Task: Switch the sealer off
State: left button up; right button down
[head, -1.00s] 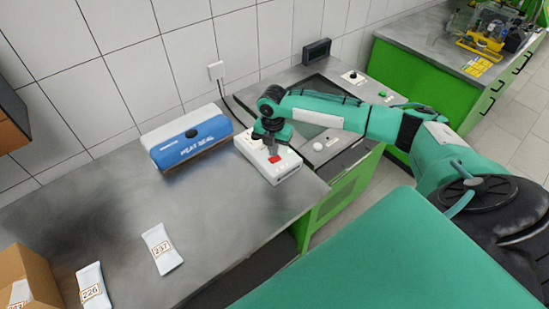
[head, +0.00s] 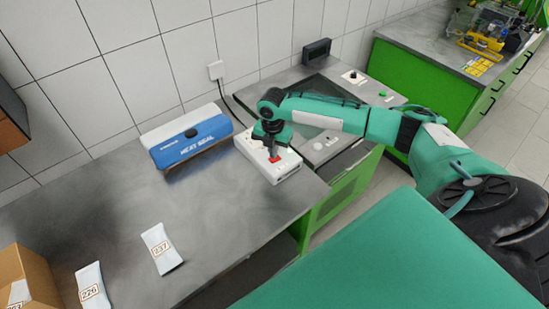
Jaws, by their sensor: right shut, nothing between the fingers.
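The heat sealer (head: 188,142), a blue and white unit marked HEAT SEAL, sits at the back of the grey bench. A white control box (head: 286,169) with a red switch (head: 275,159) stands to its right. My right gripper (head: 272,152) is shut and points down over the box, at or just above the red switch. I cannot tell whether the fingertips touch it. The gripper hides part of the box's top. The switch's position is too small to read. My left gripper is not in view.
Pouches labelled 237 (head: 161,248) and 226 (head: 92,287) lie on the bench, beside a cardboard box (head: 27,275) at the lower left. A wall socket (head: 216,71) with a cable is behind. The bench middle is clear.

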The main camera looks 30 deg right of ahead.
jog(key=shift+s+f+b, duration=0.1)
jog(key=shift+f+b, duration=0.2)
jog(key=shift+f, duration=0.6)
dwell(0.3)
notch_tip(320, 180, up, 2)
jog(key=shift+r+p, duration=0.1)
jog(key=shift+p, duration=1.1)
notch_tip(320, 180, up, 5)
jog(key=p, duration=0.4)
jog(key=shift+p, duration=0.35)
